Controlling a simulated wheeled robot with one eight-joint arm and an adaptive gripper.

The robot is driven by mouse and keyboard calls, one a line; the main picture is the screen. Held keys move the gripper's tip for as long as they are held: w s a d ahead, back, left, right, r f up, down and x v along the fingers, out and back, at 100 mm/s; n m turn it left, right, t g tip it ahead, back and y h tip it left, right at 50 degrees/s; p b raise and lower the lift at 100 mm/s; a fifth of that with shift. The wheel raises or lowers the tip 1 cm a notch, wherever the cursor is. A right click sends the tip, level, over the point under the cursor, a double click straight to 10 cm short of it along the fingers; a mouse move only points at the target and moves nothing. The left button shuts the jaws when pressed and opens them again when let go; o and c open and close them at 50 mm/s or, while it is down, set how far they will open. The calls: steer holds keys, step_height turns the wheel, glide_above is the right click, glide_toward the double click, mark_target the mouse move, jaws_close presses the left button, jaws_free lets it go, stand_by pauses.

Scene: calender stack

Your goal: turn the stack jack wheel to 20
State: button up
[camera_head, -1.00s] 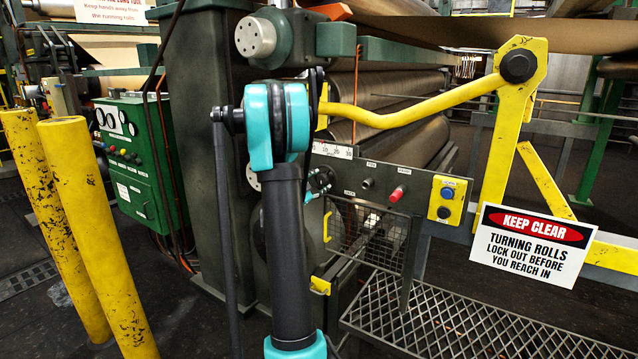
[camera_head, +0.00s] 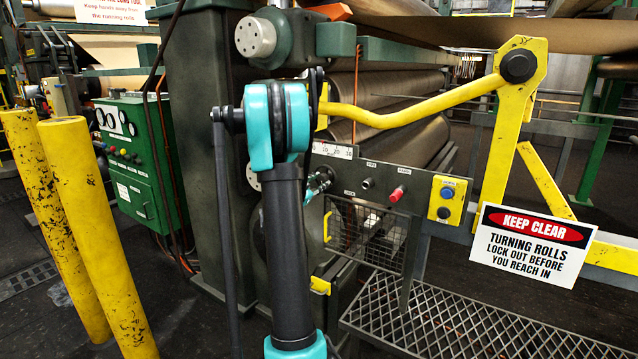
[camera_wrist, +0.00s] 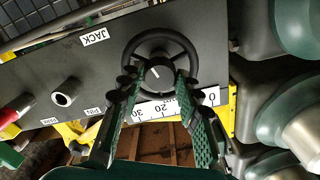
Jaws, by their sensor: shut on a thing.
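The black stack jack wheel (camera_wrist: 168,36) shows in the wrist view, on a dark panel beside the JACK label (camera_wrist: 94,37). Its round hub carries a short white mark. My gripper (camera_wrist: 158,80) is shut on the wheel, one green-padded finger on each side of the hub. In the head view, my gripper (camera_head: 318,184) is small at the panel's left end and covers most of the wheel. The white scale (camera_wrist: 165,109) lies beside the wheel; 0, 20 and 30 are readable in the wrist view. A finger covers part of it, and I cannot tell the reading.
A red knob (camera_head: 397,194) and a yellow box with a blue button (camera_head: 446,198) sit right of the wheel. A yellow bar (camera_head: 420,105) crosses above the panel. A mesh guard (camera_head: 370,235) hangs below. Yellow posts (camera_head: 95,230) stand at left.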

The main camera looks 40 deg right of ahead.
steer(key=n, duration=0.4)
steer(key=shift+n, duration=0.3)
steer(key=n, duration=0.3)
steer(key=shift+n, duration=0.3)
steer(key=n, duration=0.9)
steer(key=shift+s, duration=0.1)
steer(key=n, duration=0.4)
steer(key=shift+n, duration=0.3)
steer(key=n, duration=0.3)
steer(key=shift+n, duration=0.3)
steer(key=n, duration=0.4)
steer(key=shift+n, duration=0.3)
steer(key=n, duration=0.9)
steer(key=shift+n, duration=0.4)
steer(key=n, duration=1.7)
